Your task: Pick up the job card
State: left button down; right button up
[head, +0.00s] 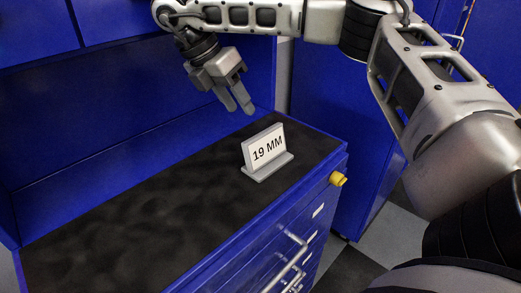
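The job card (264,147) is a white card with black "19 MM" lettering. It stands upright in a flat grey base on the dark top of a blue cabinet, near the right end. My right gripper (241,109) hangs above and behind the card, slightly to its left in the head view. Its two fingers point down and show a gap between them, with nothing held. The fingers are apart from the card. My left gripper is not in view.
The dark worktop (130,215) is clear to the left of the card. Blue back panels (95,120) rise behind it. A yellow knob (338,179) sticks out at the front right corner, above drawers with silver handles (287,262). Blue cabinets (335,105) stand to the right.

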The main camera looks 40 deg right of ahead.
aim_at(259, 135)
jog(key=p+x, duration=0.1)
jog(key=x, duration=0.6)
jog(key=shift+s+d, duration=0.1)
jog(key=shift+d, duration=0.05)
jog(key=p+x, duration=0.2)
jog(key=x, duration=0.2)
jog(key=shift+s+d+f, duration=0.1)
jog(key=shift+d+f, duration=0.15)
jog(key=shift+f, duration=0.1)
jog(key=shift+d+f, duration=0.1)
jog(key=shift+f, duration=0.25)
jog(key=shift+f, duration=0.2)
grip_shut()
